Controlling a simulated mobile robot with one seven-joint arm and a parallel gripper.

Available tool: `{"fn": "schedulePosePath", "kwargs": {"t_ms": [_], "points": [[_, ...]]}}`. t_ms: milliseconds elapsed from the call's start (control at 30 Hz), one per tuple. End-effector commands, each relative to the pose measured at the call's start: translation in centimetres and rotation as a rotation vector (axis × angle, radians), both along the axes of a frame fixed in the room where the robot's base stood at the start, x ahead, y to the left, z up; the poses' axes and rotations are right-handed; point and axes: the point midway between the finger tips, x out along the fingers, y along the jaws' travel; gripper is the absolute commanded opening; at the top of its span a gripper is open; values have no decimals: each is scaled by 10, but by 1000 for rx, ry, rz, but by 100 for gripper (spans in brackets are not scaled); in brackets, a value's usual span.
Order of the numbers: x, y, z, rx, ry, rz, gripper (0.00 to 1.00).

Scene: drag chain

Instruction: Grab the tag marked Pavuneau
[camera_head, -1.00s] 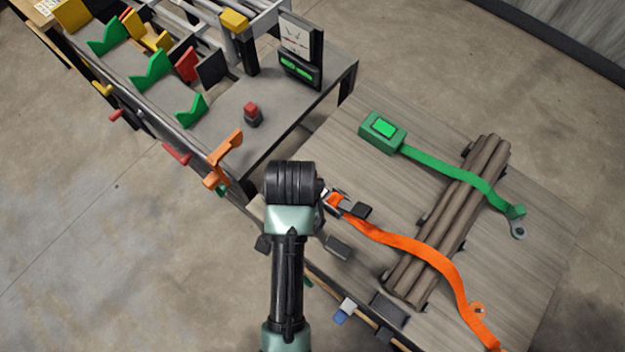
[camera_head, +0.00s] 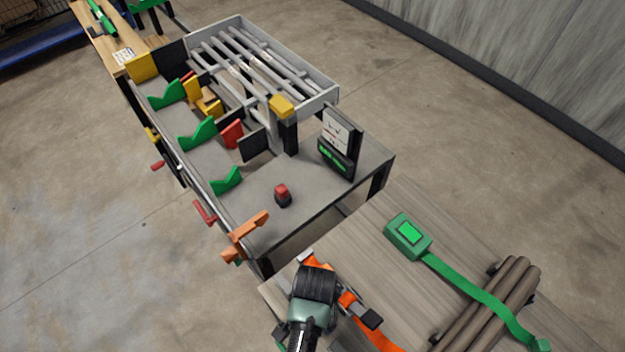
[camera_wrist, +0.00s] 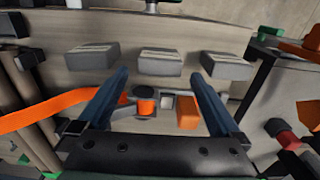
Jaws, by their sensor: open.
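Three grey blocks with pale strips on top lie in a row in the wrist view: left (camera_wrist: 92,55), middle (camera_wrist: 160,61) and right (camera_wrist: 227,65). They may be the tags, but no lettering is readable, so I cannot tell which is marked Pavuneau. My gripper (camera_wrist: 160,76) is open, its two blue-grey fingers apart and nothing held. The middle block lies ahead between the fingertips in the picture; I see no contact. An orange strap's ratchet (camera_wrist: 146,103) shows between the fingers. In the head view my dark wrist covers this area.
A wooden table (camera_head: 375,262) carries a green strap (camera_head: 480,295), its green box (camera_head: 408,236) and bundled brown rods (camera_head: 492,305). A grey machine bench (camera_head: 255,205) stands behind left, with a red button (camera_head: 282,195), a display (camera_head: 337,155) and orange brackets (camera_head: 245,232).

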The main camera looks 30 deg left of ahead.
Motion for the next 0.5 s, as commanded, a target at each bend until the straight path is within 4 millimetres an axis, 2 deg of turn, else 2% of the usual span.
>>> {"fn": "schedulePosePath", "kwargs": {"t_ms": [233, 500], "points": [[-6, 1, -33, -1, 3, 0, 100], [-6, 1, -42, -1, 1, 0, 100]]}}
